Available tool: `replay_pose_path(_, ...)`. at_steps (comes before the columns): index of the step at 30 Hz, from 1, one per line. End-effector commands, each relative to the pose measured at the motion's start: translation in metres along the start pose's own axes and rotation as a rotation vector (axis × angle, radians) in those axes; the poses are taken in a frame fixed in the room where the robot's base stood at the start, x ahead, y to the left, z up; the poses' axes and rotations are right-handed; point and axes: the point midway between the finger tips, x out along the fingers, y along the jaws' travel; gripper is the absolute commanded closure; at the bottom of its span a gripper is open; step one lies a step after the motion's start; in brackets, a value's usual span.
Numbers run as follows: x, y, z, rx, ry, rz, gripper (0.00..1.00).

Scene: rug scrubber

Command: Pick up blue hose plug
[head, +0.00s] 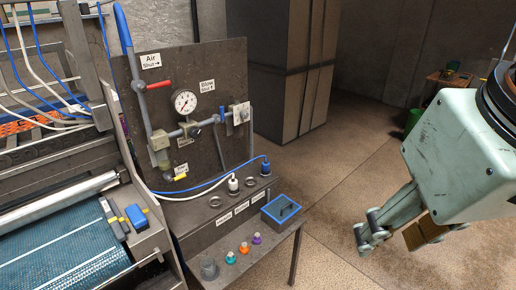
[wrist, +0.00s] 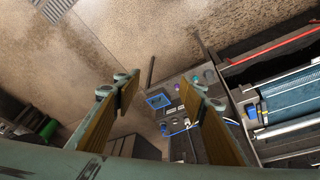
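The blue hose plug (head: 265,168) stands upright in the back row of a dark rack on the workbench, at the end of a blue hose. A white plug (head: 233,185) on a white hose stands to its left in the same rack. My gripper (head: 392,240) hangs to the right of the bench, well apart from the plug. The wrist view shows its two padded fingers (wrist: 162,92) spread wide with nothing between them.
A blue-rimmed tray (head: 284,210) sits right of the labelled rack. Several small coloured bottles (head: 244,247) stand at the bench front. A panel with a gauge (head: 185,102) and pipes rises behind. A scrubber machine (head: 60,250) is at left. Open floor (head: 335,190) lies right of the bench.

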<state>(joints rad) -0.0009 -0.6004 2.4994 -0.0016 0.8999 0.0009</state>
Motion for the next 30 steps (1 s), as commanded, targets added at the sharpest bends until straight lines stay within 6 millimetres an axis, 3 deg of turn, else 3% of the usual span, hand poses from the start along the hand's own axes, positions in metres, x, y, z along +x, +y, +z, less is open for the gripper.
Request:
replay_pose_path(19, 0.000, 0.000, -0.005, 0.001, 0.000, 0.001, 0.61)
replay_pose_path(25, 0.002, 0.000, -0.024, 0.005, -0.001, 0.004, 0.61)
replay_pose_path(30, 0.005, 0.001, -0.052, 0.012, 0.000, 0.009, 0.61)
